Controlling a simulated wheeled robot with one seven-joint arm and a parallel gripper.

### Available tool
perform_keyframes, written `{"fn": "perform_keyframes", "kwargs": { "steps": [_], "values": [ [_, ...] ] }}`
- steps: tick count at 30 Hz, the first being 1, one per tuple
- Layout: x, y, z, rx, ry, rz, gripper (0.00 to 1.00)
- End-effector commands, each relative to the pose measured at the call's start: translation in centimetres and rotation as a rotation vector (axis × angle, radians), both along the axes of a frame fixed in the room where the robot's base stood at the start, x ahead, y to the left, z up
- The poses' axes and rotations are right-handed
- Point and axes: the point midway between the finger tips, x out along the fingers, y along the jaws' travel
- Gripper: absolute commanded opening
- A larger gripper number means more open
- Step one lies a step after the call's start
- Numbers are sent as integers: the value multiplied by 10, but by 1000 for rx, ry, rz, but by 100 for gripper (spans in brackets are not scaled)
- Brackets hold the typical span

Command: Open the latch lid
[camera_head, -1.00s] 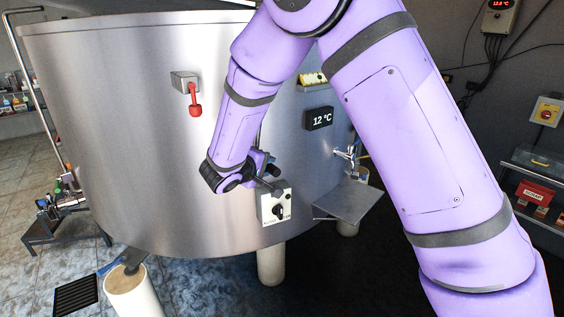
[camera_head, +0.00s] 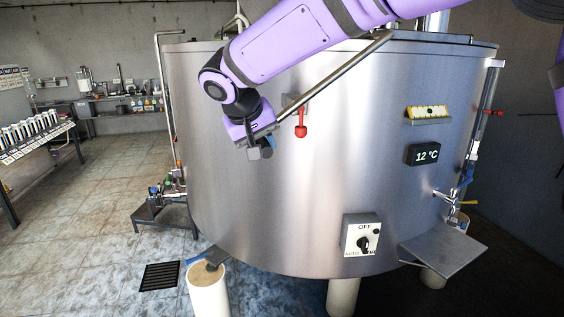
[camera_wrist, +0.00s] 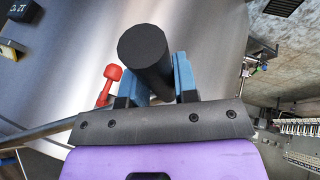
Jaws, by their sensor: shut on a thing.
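A big steel tank (camera_head: 330,190) fills the middle of the head view, with a flat lid or top edge (camera_head: 445,38) seen nearly edge-on. A long metal bar (camera_head: 335,78) slopes from that top down left to my gripper (camera_head: 262,146). My gripper points down in front of the tank's left wall. In the wrist view the blue fingers (camera_wrist: 169,80) are shut on a black cylindrical grip (camera_wrist: 143,44). The grip appears to be at the bar's lower end, but the joint is hidden. A red-handled lever (camera_head: 301,124) hangs on the tank wall, right of my gripper and apart from it.
A switch box (camera_head: 361,235), a 12 °C display (camera_head: 424,154) and a small shelf with a yellow block (camera_head: 428,113) are on the tank wall. A grey side plate (camera_head: 443,248) juts out at lower right. Tiled floor (camera_head: 110,200) at left is mostly clear.

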Motion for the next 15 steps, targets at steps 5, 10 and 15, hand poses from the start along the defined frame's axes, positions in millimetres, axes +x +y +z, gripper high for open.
{"fn": "perform_keyframes", "kwargs": {
  "steps": [5,10,15],
  "values": [
    [-4,11,13,41,17,2,0],
    [-5,13,18,55,23,1,0],
    [-5,13,18,55,23,0,0]
  ]
}}
